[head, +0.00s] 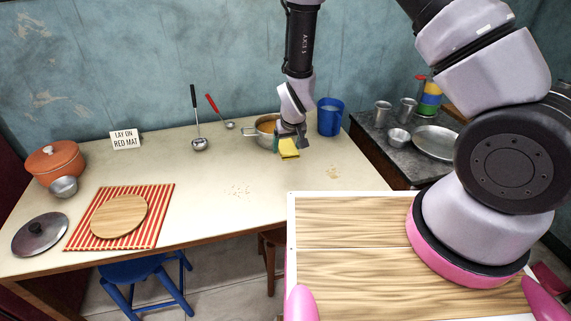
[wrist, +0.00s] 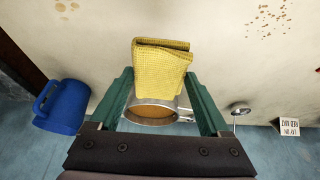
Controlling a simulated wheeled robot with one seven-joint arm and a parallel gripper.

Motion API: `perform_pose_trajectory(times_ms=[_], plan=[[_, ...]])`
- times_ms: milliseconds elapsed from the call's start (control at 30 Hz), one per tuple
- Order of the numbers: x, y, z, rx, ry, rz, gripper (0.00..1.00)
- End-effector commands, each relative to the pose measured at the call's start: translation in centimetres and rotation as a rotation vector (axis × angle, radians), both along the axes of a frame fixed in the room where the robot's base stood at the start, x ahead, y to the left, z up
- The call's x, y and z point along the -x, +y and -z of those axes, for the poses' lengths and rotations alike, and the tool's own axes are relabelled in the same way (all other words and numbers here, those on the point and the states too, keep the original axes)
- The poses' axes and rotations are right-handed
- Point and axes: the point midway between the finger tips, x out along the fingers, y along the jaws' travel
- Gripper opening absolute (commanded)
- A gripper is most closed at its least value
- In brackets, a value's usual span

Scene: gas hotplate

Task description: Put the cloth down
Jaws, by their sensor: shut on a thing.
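A folded yellow cloth (head: 289,154) is between the fingers of my gripper (head: 292,142), which is shut on it. In the wrist view the cloth (wrist: 161,68) fills the gap between the two green fingers of my gripper (wrist: 160,78). The cloth is near the back right of the table, in front of the pot. I cannot tell whether its lower edge touches the table.
A metal pot (head: 264,130) stands right behind the cloth, and a blue mug (head: 330,117) to its right. A sign (head: 125,139) reads "LAY ON RED MAT". A red striped mat (head: 155,215) bears a round wooden board (head: 119,216). Brown spots (head: 238,191) mark the open tabletop.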

Motion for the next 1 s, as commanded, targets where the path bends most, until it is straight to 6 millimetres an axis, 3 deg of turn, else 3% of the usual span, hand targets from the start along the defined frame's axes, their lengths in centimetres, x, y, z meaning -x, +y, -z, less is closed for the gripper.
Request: perform_pose_trajectory(times_ms=[200,600,1000], plan=[[0.1,-0.1,4.1,0.002,0.005,0.0,0.2],[0.1,-0.1,8.8,0.001,0.003,0.001,0.2],[0.1,0.0,9.4,0.0,0.002,0.001,0.2]])
